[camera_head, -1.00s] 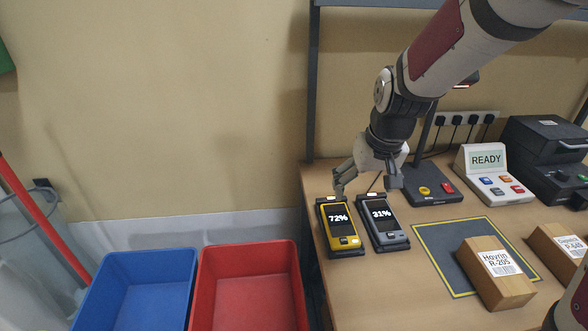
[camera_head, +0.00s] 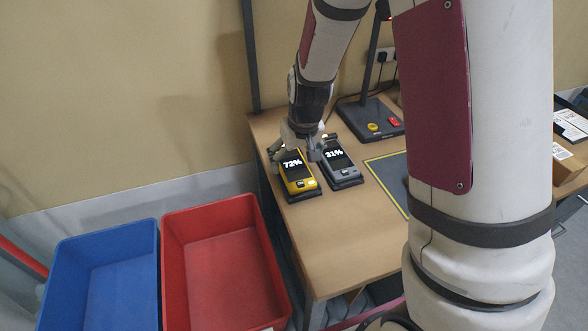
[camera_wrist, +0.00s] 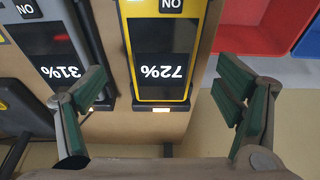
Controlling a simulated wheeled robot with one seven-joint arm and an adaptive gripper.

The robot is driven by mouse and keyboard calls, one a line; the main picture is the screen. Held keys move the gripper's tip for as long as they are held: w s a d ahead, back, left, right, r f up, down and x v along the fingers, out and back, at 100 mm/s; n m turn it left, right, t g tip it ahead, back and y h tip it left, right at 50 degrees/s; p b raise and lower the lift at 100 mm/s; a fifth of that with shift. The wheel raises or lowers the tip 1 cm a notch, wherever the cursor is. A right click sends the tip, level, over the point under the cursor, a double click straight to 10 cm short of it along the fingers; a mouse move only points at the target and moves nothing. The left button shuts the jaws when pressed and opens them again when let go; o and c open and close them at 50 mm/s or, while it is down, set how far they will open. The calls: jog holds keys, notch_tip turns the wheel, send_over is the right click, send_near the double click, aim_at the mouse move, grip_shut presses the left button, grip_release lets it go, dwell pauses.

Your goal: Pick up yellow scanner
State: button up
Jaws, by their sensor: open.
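The yellow scanner (camera_head: 297,174) lies in a dark cradle on the table, its screen reading 72%. It also shows in the wrist view (camera_wrist: 188,55), upside down, between and ahead of the fingers. A grey scanner (camera_head: 341,165) reading 31% lies just to its right; in the wrist view it is at the left (camera_wrist: 58,50). My gripper (camera_head: 296,151) is above the far end of the yellow scanner. In the wrist view its green-padded fingers (camera_wrist: 160,110) are spread wide with nothing between them. The left finger overlaps the grey scanner's edge in that view.
A blue bin (camera_head: 68,262) and a red bin (camera_head: 172,270) stand left of the table (camera_head: 330,245). A dark stand (camera_head: 385,128) with yellow and red buttons is behind the scanners. A bordered mat (camera_head: 372,165) lies to the right, partly hidden by my arm.

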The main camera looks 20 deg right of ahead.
aim_at(294, 167)
jog(key=shift+x, duration=1.55)
jog(key=shift+a, duration=0.15)
jog(key=c, duration=1.5)
jog(key=shift+o, duration=0.2)
jog(key=shift+r, duration=0.1)
